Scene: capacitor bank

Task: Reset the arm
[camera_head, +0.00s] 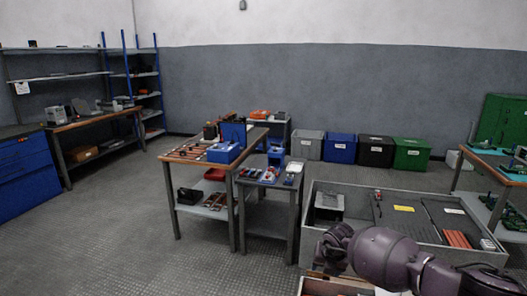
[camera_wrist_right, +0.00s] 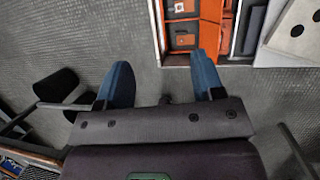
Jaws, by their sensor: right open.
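My right arm (camera_head: 385,258) reaches in from the lower right in the head view, in front of the large grey crate. My right gripper (camera_wrist_right: 163,72) shows in the right wrist view with its two blue fingers wide apart. Nothing is between the fingers, only grey floor behind them. In the head view I cannot make out its fingers. My left gripper is in neither view.
A large grey crate (camera_head: 299,232) with sectioned contents stands beside my right arm. In the wrist view, a box with orange compartments (camera_wrist_right: 183,41) lies near the right finger. Workbenches (camera_head: 236,180) stand centre-left; open floor (camera_head: 120,220) lies left.

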